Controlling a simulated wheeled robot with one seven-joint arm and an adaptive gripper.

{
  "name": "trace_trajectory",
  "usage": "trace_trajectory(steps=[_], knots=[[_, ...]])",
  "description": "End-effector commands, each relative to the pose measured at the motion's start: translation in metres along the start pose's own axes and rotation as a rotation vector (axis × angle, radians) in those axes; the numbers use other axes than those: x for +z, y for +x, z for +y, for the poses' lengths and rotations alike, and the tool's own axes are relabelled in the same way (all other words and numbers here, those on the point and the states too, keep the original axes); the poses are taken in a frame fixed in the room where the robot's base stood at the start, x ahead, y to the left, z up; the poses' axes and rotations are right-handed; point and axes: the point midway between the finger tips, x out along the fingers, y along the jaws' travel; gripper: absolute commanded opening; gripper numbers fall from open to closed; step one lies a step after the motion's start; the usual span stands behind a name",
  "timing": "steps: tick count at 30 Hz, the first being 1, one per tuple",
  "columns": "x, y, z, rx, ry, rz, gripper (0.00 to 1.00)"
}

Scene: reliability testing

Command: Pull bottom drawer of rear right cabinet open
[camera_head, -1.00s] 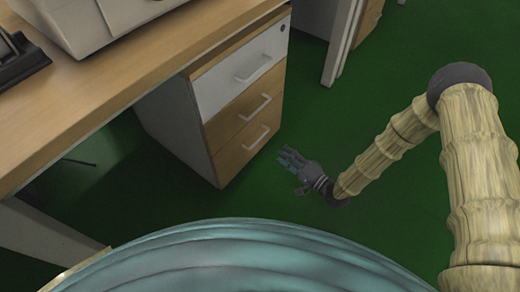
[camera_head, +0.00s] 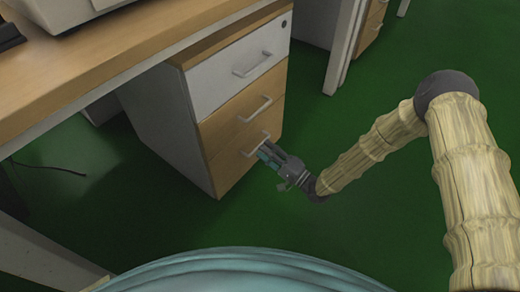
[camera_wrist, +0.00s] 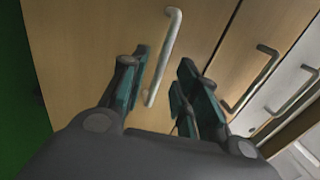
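The cabinet (camera_head: 165,125) stands under the desk with a white top drawer (camera_head: 236,75) and two wooden drawers below it. The bottom drawer (camera_head: 228,172) looks closed. Its bar handle (camera_head: 256,143) is partly hidden by my gripper in the head view. My gripper (camera_head: 263,153) is just in front of the bottom drawer. In the wrist view the fingers of my gripper (camera_wrist: 160,85) are spread apart, with the pale handle (camera_wrist: 163,55) showing between and beyond them. I cannot tell whether the fingers touch the handle.
The wooden desk (camera_head: 120,65) overhangs the cabinet on the left. A desk leg panel (camera_head: 343,48) and another drawer unit (camera_head: 369,22) stand at the back right. The green floor (camera_head: 320,130) is clear right of the cabinet. A cable (camera_head: 60,168) lies under the desk.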

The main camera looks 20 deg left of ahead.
Motion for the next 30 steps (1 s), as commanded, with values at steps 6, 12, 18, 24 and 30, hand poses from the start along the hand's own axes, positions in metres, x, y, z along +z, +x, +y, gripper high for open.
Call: trace_trajectory(steps=[6, 12, 18, 24, 30], knots=[[0.0, 0.026, 0.002, 0.0, -0.001, -0.001, 0.31], [0.0, 0.035, 0.001, 0.0, -0.001, -0.001, 0.31], [0.0, 0.036, 0.0, 0.001, 0.0, 0.0, 0.31], [0.0, 0.035, 0.0, 0.0, 0.0, 0.0, 0.07], [0.0, 0.035, 0.0, 0.0, 0.0, 0.0, 0.0]])
